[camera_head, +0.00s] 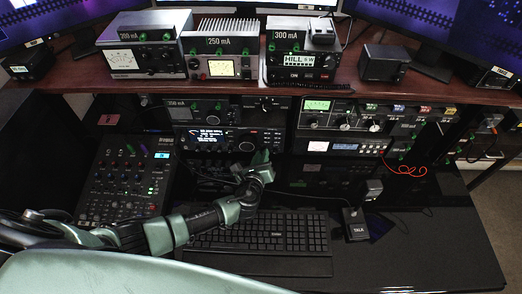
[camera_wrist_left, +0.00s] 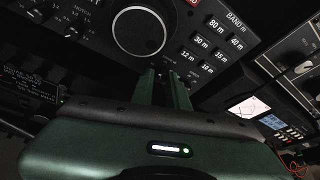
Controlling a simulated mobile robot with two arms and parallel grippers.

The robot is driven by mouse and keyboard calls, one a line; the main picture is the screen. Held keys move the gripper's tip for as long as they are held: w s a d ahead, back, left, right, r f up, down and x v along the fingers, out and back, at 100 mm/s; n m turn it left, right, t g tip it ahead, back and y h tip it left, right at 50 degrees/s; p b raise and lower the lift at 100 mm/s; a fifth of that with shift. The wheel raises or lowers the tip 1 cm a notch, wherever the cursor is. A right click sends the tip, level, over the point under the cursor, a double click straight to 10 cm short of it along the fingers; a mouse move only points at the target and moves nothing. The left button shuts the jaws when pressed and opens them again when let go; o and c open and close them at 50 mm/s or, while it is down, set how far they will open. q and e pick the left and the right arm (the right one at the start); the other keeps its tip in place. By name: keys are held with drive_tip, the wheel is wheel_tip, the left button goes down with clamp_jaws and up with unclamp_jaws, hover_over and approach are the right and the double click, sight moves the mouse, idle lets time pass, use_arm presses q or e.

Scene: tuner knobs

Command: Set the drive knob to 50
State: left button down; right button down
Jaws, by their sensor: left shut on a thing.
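My left gripper (camera_head: 261,158) reaches up from the lower left to the front of the black radio (camera_head: 210,150) with the lit display. In the left wrist view its two green fingers (camera_wrist_left: 163,86) point at the panel just below a large round dial (camera_wrist_left: 139,31). They are shut on a small knob there, mostly hidden by the fingers. I cannot read its label or its setting, so I cannot tell whether it is the drive knob. My right gripper is not in view.
Band buttons (camera_wrist_left: 217,43) sit right of the dial. A keyboard (camera_head: 262,236) lies below my left arm, with a mixer (camera_head: 125,180) to the left and a desk microphone (camera_head: 354,224) to the right. Other radios (camera_head: 340,117) stand close on the right.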

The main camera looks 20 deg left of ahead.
use_arm(q)
drive_tip(key=shift+d+r+m+y+p, duration=0.15)
drive_tip(key=shift+r+m+y+p, duration=0.2)
drive_tip(key=shift+m+p, duration=0.35)
drive_tip(key=shift+d+f+m+g+y+p, duration=0.15)
drive_tip(key=shift+m+g+y+p, duration=0.25)
drive_tip(key=shift+m+y+p, duration=0.4)
drive_tip(key=shift+f+m+y+p, duration=0.1)
drive_tip(key=shift+m+y+p, duration=0.25)
drive_tip(key=shift+m, duration=0.35)
drive_tip(key=shift+d+f+m+y, duration=0.1)
drive_tip(key=shift+m+y, duration=0.3)
drive_tip(key=shift+m, duration=0.2)
drive_tip(key=shift+w+d+f+m+y, duration=0.1)
drive_tip(key=shift+d+f+m+y, duration=0.05)
drive_tip(key=shift+m+y, duration=0.9)
drive_tip(key=shift+f+m+y+b, duration=0.1)
drive_tip(key=shift+m+y+b, duration=0.25)
drive_tip(key=shift+m+b, duration=0.55)
drive_tip(key=shift+d+m+y+b, duration=0.1)
drive_tip(key=shift+m+y+b, duration=0.4)
drive_tip(key=shift+m, duration=0.65)
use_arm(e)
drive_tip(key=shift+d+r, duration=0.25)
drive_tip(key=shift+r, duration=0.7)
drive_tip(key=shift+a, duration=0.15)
